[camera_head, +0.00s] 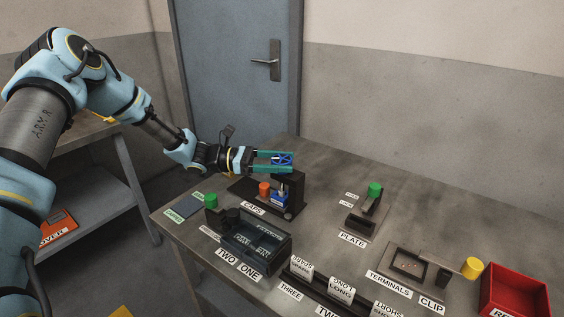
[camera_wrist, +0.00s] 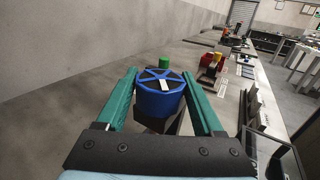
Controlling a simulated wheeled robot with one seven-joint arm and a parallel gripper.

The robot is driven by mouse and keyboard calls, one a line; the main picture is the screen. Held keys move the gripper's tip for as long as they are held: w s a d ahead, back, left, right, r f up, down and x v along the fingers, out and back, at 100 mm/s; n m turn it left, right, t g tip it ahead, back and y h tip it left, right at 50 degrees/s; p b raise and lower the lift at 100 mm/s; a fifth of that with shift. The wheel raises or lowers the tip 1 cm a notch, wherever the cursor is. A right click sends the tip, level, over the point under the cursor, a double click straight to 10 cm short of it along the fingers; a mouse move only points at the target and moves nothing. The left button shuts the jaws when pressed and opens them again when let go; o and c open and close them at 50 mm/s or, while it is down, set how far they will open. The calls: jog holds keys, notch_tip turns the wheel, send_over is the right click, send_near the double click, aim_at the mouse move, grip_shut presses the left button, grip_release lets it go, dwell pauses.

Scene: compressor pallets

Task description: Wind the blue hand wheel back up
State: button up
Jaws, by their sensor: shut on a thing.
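The blue hand wheel (camera_wrist: 160,98) is a round spoked wheel with a white mark on its top. It sits on top of a dark press-like stand (camera_head: 291,190) labelled CAPS on the table. My gripper (camera_head: 280,160) reaches in level from the left, with its two green fingers on either side of the wheel. In the wrist view my gripper (camera_wrist: 163,100) is shut on the wheel's rim. The wheel also shows between the fingers in the head view (camera_head: 283,160). Below it, an orange-red cap (camera_head: 265,188) and a blue-and-white part (camera_head: 279,198) are at the stand.
A dark clear-lidded box (camera_head: 256,243) stands in front of the stand. A green knob (camera_head: 375,189) stands near PLATE. A yellow cylinder (camera_head: 472,268) and a red bin (camera_head: 514,295) are at the right. The table behind the stand is clear up to the wall.

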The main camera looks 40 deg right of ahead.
jog(key=shift+r+n+t+h, duration=0.1)
jog(key=shift+n+t+h, duration=0.2)
jog(key=shift+t, duration=0.1)
jog(key=n+t+h+p, duration=0.1)
jog(key=n+t+h, duration=0.1)
jog(key=t, duration=0.1)
jog(key=n+t+h+p, duration=0.1)
jog(key=n+t, duration=0.2)
jog(key=shift+t+h, duration=0.4)
jog(key=n+t+p, duration=0.1)
jog(key=n+t, duration=0.1)
jog(key=t, duration=0.1)
jog(key=shift+h+p, duration=0.3)
jog(key=shift+n+t+p, duration=0.7)
jog(key=shift+t, duration=0.5)
jog(key=o, duration=1.4)
jog(key=shift+c, duration=0.2)
